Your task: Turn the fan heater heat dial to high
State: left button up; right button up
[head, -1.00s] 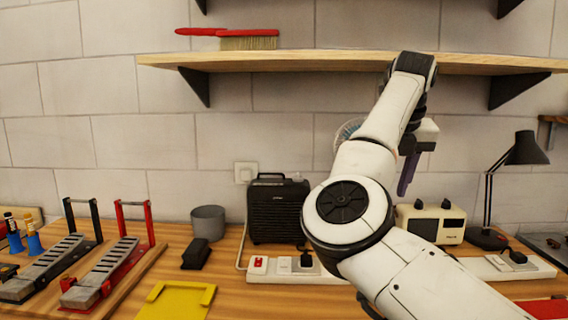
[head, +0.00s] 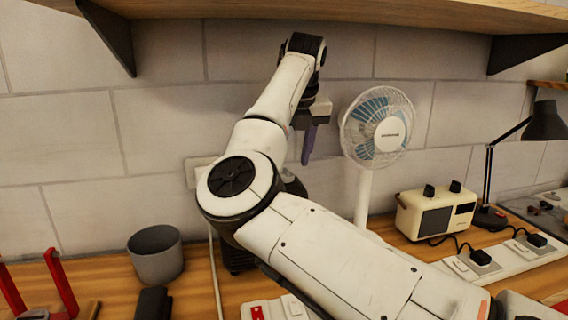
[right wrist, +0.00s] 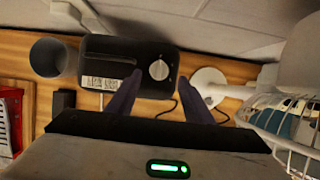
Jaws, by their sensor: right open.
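The fan heater is a black box (right wrist: 108,65), seen from above in the right wrist view. Its round pale heat dial (right wrist: 159,70) is on the top face, near the right end. I cannot read its setting. In the head view my arm hides most of the heater, and only a dark part (head: 237,258) shows. My right gripper (right wrist: 160,92) is open, its two purple fingers apart on either side of the dial in the picture, with nothing between them. In the head view the gripper (head: 308,146) points down above the heater's place. My left gripper is not in view.
A white desk fan (head: 377,128) stands right of the gripper, its cage also close in the right wrist view (right wrist: 289,120). A grey cup (head: 156,254) is left of the heater. A cream box with knobs (head: 436,211) and a power strip (head: 490,262) are at right. A shelf (head: 400,12) hangs above.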

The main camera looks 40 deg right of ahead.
aim_at(287, 170)
jog(key=shift+x, duration=1.95)
jog(key=shift+w, duration=0.15)
jog(key=c, duration=1)
jog(key=shift+c, duration=0.2)
